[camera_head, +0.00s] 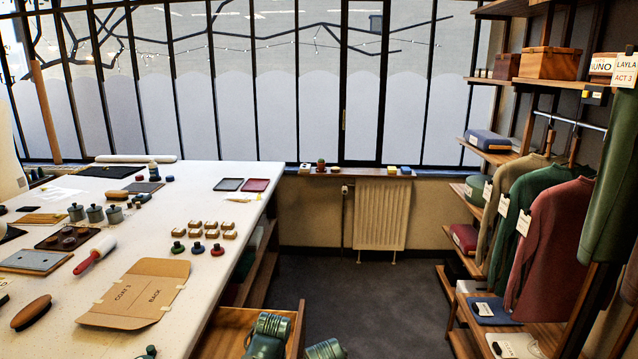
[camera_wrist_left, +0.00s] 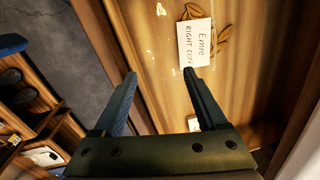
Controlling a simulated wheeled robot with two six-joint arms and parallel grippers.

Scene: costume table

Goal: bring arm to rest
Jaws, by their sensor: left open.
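My left gripper (camera_wrist_left: 160,76) shows in the left wrist view with its two blue-grey fingers apart and nothing between them. It is above an open wooden drawer (camera_wrist_left: 155,40). A white card (camera_wrist_left: 195,42) reading "Emre RIGHT CUFF" lies in the drawer beside the right fingertip, with brown loop-shaped pieces (camera_wrist_left: 222,32) next to it. A second pale card is partly hidden behind the right finger. In the head view, green parts of my arm show at the bottom over the open drawer (camera_head: 228,318). The gripper's fingers do not show there. My right gripper is not in view.
A white table (camera_head: 130,238) with a cardboard pattern (camera_head: 140,292), tins and small tools fills the left. A shelf rack (camera_head: 485,245) with hanging sweaters (camera_head: 545,240) stands at the right. The dark floor (camera_head: 355,300) between them is clear.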

